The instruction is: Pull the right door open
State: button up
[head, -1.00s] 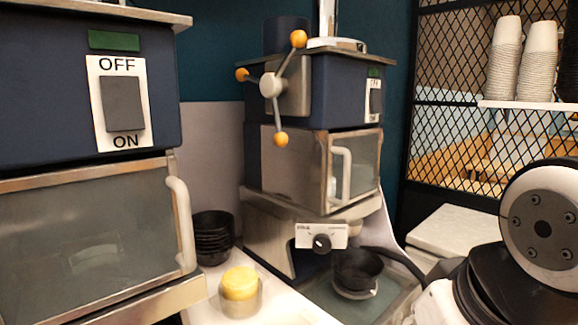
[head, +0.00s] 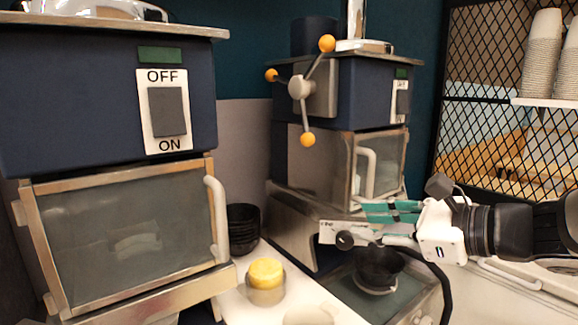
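The right door (head: 389,160) is a metal-framed glass panel on the front of the right-hand blue machine. It looks closed. Its pale, curved vertical handle (head: 365,180) is near the door's left edge. My gripper (head: 368,211) has teal fingers pointing left. In the picture it is just below the door, with its fingertips close to the lower end of the handle. I cannot tell whether they touch it or how far apart the fingers are. Nothing shows held between them.
A left blue machine (head: 75,90) has its own closed glass door (head: 120,245) and handle. Black bowls (head: 243,228) and a yellow-topped cup (head: 266,282) stand between the machines. A black cup (head: 378,266) is below my gripper. A mesh partition (head: 480,90) stands at right.

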aim_at(373, 171)
jog(key=w+d+r+m+t+h, duration=0.2)
jog(key=d+m+t, duration=0.1)
jog(key=d+m, duration=0.15)
jog(key=w+d+r+m+t+h, duration=0.1)
jog(key=w+d+r+m+t, duration=0.1)
jog(key=w+d+m+t, duration=0.3)
jog(key=w+a, duration=0.1)
jog(key=w, duration=0.2)
jog(key=w+a+n+g, duration=0.1)
jog(key=w, duration=0.3)
jog(key=w+a+g, duration=0.1)
jog(key=w+a, duration=0.1)
jog(key=w, duration=0.1)
jog(key=shift+w+f, duration=0.2)
jog(key=shift+c, duration=0.3)
grip_shut()
